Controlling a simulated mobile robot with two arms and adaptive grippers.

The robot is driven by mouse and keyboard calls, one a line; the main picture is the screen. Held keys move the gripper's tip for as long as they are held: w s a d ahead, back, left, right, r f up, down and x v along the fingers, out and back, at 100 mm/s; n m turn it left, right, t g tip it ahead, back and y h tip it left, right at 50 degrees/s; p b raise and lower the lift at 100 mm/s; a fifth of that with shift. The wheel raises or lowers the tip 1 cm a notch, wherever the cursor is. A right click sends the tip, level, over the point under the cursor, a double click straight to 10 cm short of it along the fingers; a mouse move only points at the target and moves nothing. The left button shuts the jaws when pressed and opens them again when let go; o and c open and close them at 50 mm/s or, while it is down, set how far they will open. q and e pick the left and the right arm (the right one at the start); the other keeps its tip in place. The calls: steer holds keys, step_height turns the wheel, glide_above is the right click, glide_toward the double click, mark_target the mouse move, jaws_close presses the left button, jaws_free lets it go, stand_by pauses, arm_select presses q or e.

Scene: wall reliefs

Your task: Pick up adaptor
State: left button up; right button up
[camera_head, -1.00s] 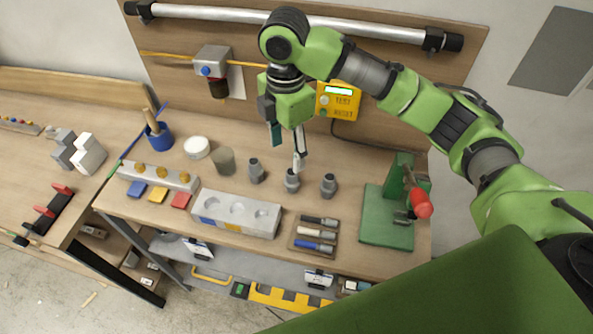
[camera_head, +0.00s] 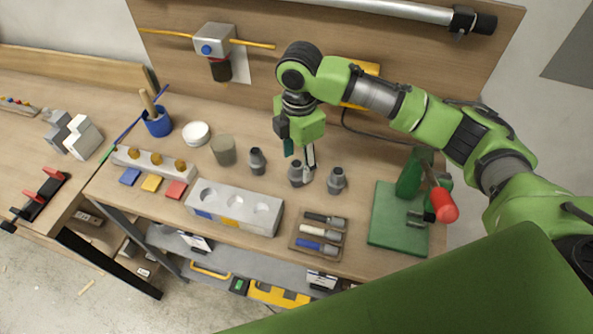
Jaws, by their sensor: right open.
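Three grey stepped adaptors stand upright in a row on the workbench: a left one (camera_head: 257,162), a middle one (camera_head: 296,174) and a right one (camera_head: 337,181). My right gripper (camera_head: 300,157) is open and points down at the middle adaptor. Its fingers show around and just above the top of that adaptor, and I cannot tell whether they touch it. Nothing is held between the fingers. My left gripper is not in view.
A grey block with round recesses (camera_head: 262,217) and a tray of tools (camera_head: 300,240) lie in front of the adaptors. A green press with a red handle (camera_head: 400,220) stands at right. A grey-green cylinder (camera_head: 223,150) and a white round piece (camera_head: 196,133) stand at left.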

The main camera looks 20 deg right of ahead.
mark_target(296, 176)
steer(key=shift+w+f, duration=0.1)
steer(key=shift+f, duration=0.85)
steer(key=f+p, duration=0.1)
steer(key=f, duration=0.1)
steer(key=f+p, duration=0.1)
steer(key=f, duration=0.1)
steer(key=shift+w+a+f, duration=0.15)
steer(key=shift+w+f, duration=0.05)
steer(key=shift+f, duration=0.55)
steer(key=c, duration=1.2)
